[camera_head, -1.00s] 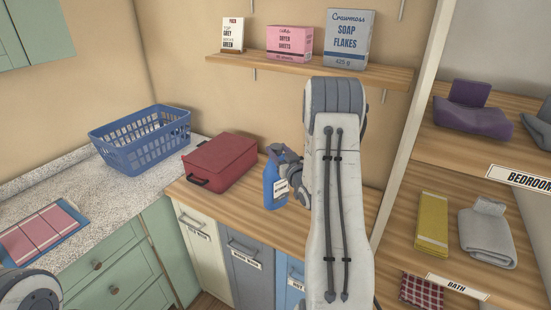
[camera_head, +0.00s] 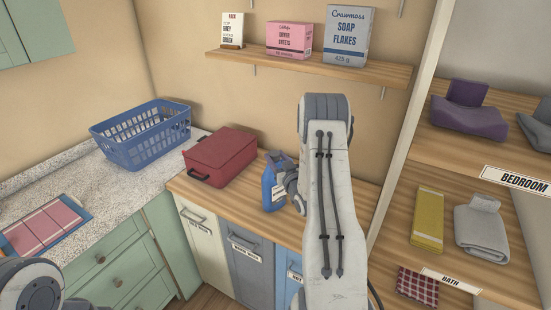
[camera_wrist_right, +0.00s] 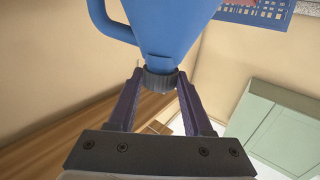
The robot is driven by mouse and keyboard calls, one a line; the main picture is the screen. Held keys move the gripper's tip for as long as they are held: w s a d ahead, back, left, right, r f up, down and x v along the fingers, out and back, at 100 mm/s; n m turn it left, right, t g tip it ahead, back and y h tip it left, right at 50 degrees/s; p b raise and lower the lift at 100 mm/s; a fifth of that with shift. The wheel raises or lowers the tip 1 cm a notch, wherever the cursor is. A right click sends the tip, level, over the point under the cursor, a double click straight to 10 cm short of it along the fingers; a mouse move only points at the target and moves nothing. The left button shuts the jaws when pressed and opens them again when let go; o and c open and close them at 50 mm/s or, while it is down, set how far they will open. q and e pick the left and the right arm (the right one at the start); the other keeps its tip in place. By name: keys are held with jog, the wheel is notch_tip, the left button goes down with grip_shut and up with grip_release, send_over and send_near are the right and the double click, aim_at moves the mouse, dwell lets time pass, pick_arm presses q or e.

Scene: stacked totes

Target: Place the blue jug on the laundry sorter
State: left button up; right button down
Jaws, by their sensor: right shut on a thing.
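The blue jug (camera_head: 270,186) stands upright, or nearly so, over the wooden top of the laundry sorter (camera_head: 222,206), right of a red case. I cannot tell whether its base touches the wood. My right gripper (camera_head: 290,180) is at the jug's right side, partly hidden by my own arm. In the right wrist view my gripper (camera_wrist_right: 159,88) has its two fingers on either side of the jug's dark ribbed cap (camera_wrist_right: 160,80), with the blue body (camera_wrist_right: 163,30) and handle beyond. My left gripper is out of view; only part of my left arm shows at lower left.
The red case (camera_head: 220,156) lies on the sorter's top, left of the jug. A blue basket (camera_head: 140,130) stands on the speckled counter. A wall shelf (camera_head: 310,68) with boxes hangs above. A linen shelf unit (camera_head: 395,150) rises at right. Bare wood lies in front of the jug.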

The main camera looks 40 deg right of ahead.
jog(key=shift+c, duration=1.6)
grip_release()
jog(key=shift+s, duration=0.1)
jog(key=b+v, duration=0.4)
jog(key=v, duration=0.7)
jog(key=w+a+n+g+y, duration=0.35)
jog(key=w+a, duration=0.25)
jog(key=a, duration=0.5)
jog(key=s+a+f+n+g+y, duration=0.1)
jog(key=s+a+g, duration=0.1)
jog(key=a, duration=0.5)
jog(key=s+a+n+g+y, duration=0.1)
jog(key=a+g, duration=0.2)
jog(key=a, duration=0.5)
jog(key=s+a+r+n+g, duration=0.1)
jog(key=s+a+n+g, duration=0.3)
jog(key=s+a, duration=0.8)
jog(key=s+a+r+g, duration=0.1)
jog(key=s+g, duration=0.1)
jog(key=s, duration=0.6)
jog(key=s+a+r+g, duration=0.1)
jog(key=s+g, duration=0.2)
jog(key=s, duration=0.4)
jog(key=shift+s+a+r+n, duration=0.35)
jog(key=shift+s+a+r, duration=0.05)
